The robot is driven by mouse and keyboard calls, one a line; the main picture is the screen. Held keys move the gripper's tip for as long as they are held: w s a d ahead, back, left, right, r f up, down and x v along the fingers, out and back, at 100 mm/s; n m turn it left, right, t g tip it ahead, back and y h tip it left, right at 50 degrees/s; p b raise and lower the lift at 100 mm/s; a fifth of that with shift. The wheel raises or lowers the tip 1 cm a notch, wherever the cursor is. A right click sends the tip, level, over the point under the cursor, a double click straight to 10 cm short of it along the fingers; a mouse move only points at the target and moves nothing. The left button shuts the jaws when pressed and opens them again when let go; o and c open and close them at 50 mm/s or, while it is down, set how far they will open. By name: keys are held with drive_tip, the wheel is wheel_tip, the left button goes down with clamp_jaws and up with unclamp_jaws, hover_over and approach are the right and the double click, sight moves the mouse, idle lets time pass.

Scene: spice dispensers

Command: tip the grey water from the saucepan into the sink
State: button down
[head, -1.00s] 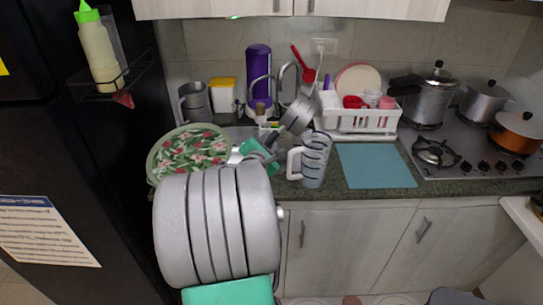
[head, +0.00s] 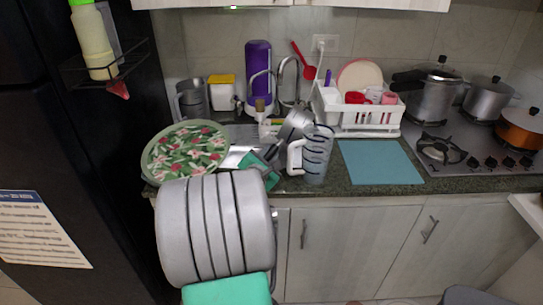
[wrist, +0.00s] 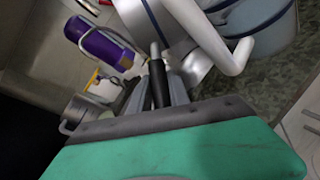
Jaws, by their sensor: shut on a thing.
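The small grey saucepan (head: 297,124) is tilted above the counter, beside the faucet (head: 288,82) and behind the clear measuring jug (head: 317,153). My gripper (head: 270,156) is shut on its handle; the dark handle (wrist: 157,82) shows between the fingers (wrist: 166,92) in the wrist view. The pan's body is largely hidden by the jug, and I cannot see any water in it. The sink (head: 240,133) shows only as a strip of metal behind the patterned round tray (head: 187,152) and my arm.
The jug stands very close to the pan and gripper. A purple bottle (head: 258,75) and a yellow-lidded container (head: 222,94) stand behind the sink. A white dish rack (head: 357,120) is to the right, with a clear blue mat (head: 380,162) in front.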

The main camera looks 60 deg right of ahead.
drive_tip(key=shift+f+b, duration=0.5)
drive_tip(key=shift+f, duration=0.35)
drive_tip(key=shift+w+r+p, duration=0.15)
drive_tip(key=shift+r+p, duration=0.15)
drive_tip(key=shift+n, duration=0.3)
drive_tip(key=shift+w+a+n+g+p, duration=0.1)
drive_tip(key=shift+w+n+g+p, duration=0.2)
drive_tip(key=shift+w+n+p, duration=0.3)
drive_tip(key=shift+n+g+p, duration=0.3)
drive_tip(key=shift+n+p, duration=0.2)
drive_tip(key=shift+p, duration=0.4)
